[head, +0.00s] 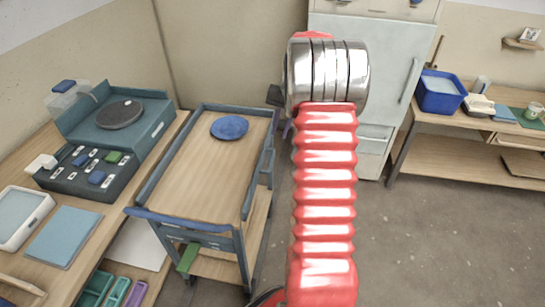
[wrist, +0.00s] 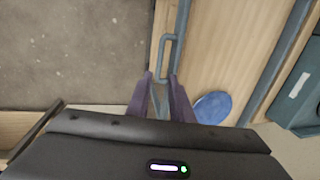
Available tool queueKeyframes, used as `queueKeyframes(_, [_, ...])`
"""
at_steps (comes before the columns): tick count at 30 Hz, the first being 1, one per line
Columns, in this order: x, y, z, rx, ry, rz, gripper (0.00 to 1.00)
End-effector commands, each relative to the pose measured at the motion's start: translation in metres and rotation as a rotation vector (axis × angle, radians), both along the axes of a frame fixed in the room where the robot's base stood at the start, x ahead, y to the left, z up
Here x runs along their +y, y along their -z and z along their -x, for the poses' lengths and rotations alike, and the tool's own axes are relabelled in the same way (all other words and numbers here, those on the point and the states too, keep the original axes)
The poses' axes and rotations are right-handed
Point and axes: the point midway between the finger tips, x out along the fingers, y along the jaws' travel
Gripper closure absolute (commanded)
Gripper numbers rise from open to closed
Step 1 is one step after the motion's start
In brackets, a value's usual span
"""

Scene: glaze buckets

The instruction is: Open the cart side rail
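The cart (head: 200,160) has a wooden top edged by blue-grey rails. Its right side rail (head: 262,155) stands upright along the top's edge and carries a bar handle (head: 269,160). In the wrist view the side rail (wrist: 182,30) runs down the picture, with the handle (wrist: 163,52) on its left. My gripper (wrist: 160,75) has two purple fingers, apart, at the near end of the handle. The handle's end shows between the tips, with no clear contact; depth is hard to judge. In the head view my red arm hides most of the gripper.
A blue plate (head: 229,128) lies on the cart top. A workbench with a turntable (head: 119,114) stands close on the cart's left. A pale cabinet (head: 385,80) is behind my arm. A bench with a blue bucket (head: 440,92) is at the right. Floor right of the cart is clear.

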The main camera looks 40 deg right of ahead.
Motion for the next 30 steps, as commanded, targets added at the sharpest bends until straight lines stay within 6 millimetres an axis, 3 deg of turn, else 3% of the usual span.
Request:
queueKeyframes(14, [0.0,0.006,-0.001,0.001,0.0,-0.001,0.8])
queueKeyframes(30, [0.009,0.079,-0.011,0.002,-0.001,-0.001,0.8])
